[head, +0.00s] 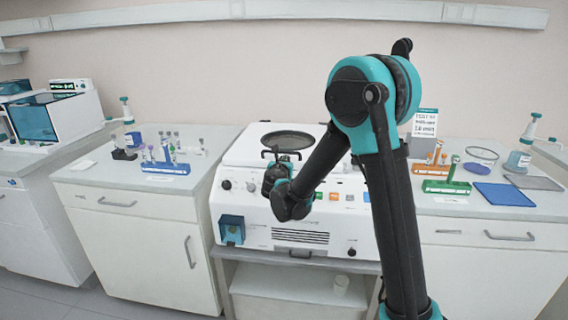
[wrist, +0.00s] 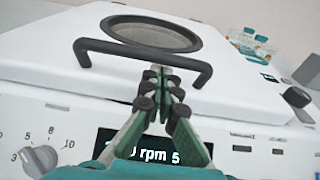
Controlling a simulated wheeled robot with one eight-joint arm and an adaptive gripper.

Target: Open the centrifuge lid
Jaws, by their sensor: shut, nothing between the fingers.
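The white centrifuge (head: 265,205) stands in the middle of the bench. Its lid (head: 250,148) is down, with a round dark window (head: 290,141) in it. In the wrist view the lid (wrist: 55,45) carries a black bar handle (wrist: 140,52) along its front edge, below the window (wrist: 150,33). My gripper (wrist: 160,72) is shut and empty, with its fingertips at the middle of the handle. I cannot tell whether they touch it. In the head view my arm covers part of the centrifuge front, and the fingertips are hard to make out.
A green rack (head: 446,187), a blue mat (head: 504,196) and a bottle (head: 518,160) are on the right bench. The front panel has a knob (wrist: 36,160) and a display (wrist: 150,155) close below my gripper.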

